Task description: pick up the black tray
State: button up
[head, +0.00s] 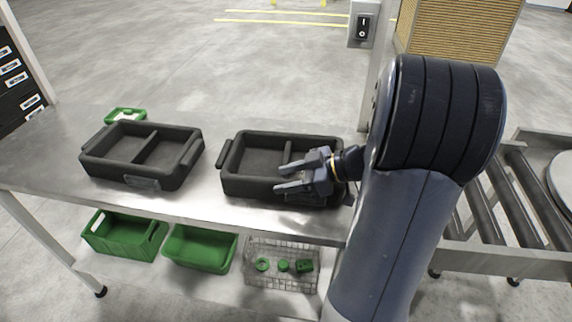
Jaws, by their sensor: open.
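Two black trays stand on the metal table in the head view. The left black tray (120,172) has a divider and raised handles at its ends. The right black tray (240,187) looks alike, and my arm and gripper hide part of its right side. My gripper (284,181) is open, with its fingers pointing left over the front right part of the right tray. I see nothing between the fingers. I cannot tell whether they touch the tray.
A small green bin (125,114) sits behind the left tray. Green bins (199,251) and a wire basket (281,278) with green parts stand on the shelf below. A roller conveyor (512,190) is at the right. The table (40,160) is bare at its left end.

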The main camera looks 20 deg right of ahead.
grip_shut()
dwell(0.5)
jog(key=shift+r, duration=0.1)
notch_tip(320, 180, up, 10)
jog(key=shift+b, duration=0.45)
